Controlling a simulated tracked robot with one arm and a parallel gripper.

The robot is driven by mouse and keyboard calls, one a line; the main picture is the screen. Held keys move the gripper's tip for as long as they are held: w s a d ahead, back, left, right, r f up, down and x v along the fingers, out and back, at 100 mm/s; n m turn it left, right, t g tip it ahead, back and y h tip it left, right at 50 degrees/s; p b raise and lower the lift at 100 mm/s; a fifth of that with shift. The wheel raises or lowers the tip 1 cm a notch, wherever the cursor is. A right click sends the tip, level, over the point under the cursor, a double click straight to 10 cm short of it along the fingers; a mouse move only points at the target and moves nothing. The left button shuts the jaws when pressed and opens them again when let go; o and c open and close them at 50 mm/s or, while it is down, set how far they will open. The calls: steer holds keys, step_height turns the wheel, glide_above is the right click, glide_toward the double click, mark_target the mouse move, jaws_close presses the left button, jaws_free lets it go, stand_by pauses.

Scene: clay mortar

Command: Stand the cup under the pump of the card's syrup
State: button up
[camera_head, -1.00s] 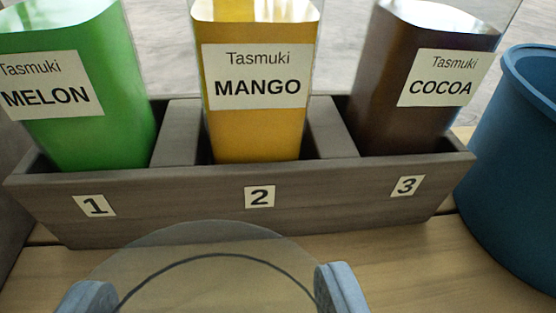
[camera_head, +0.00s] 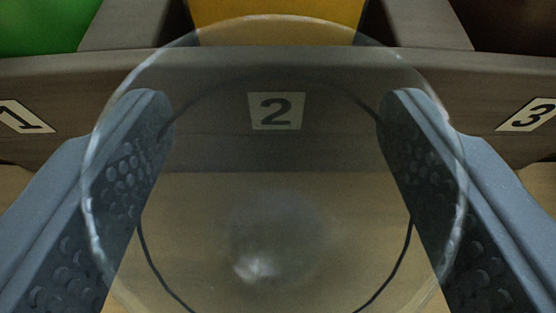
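A clear round cup (camera_head: 270,250) with a dark line around it is between the two blue-grey fingers of my gripper (camera_head: 270,115). The fingers press against both sides, and the cup looks empty. Whether its base touches the table is hard to tell. Behind it stands a dark grey rack (camera_head: 500,83) with number tags. The yellow bottle (camera_head: 275,10) is straight ahead above tag 2. The green bottle (camera_head: 40,25) is at left by tag 1, and the brown bottle (camera_head: 510,22) at right by tag 3. Their labels are outside the current view. No pump or card shows.
The wooden table (camera_head: 14,188) lies in front of the rack. The cup's far rim overlaps the rack front in the picture. The blue tub seen at the right earlier is outside the current view.

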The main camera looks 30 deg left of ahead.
steer(key=shift+f, duration=0.1)
steer(key=o, duration=1.3)
steer(key=shift+s+d+r, duration=0.1)
steer(key=shift+s+r, duration=0.1)
steer(key=shift+r, duration=0.1)
steer(key=p+v, duration=0.3)
steer(key=v, duration=0.8)
steer(key=shift+s+d, duration=0.15)
steer(key=shift+s, duration=0.1)
steer(key=shift+r, duration=0.1)
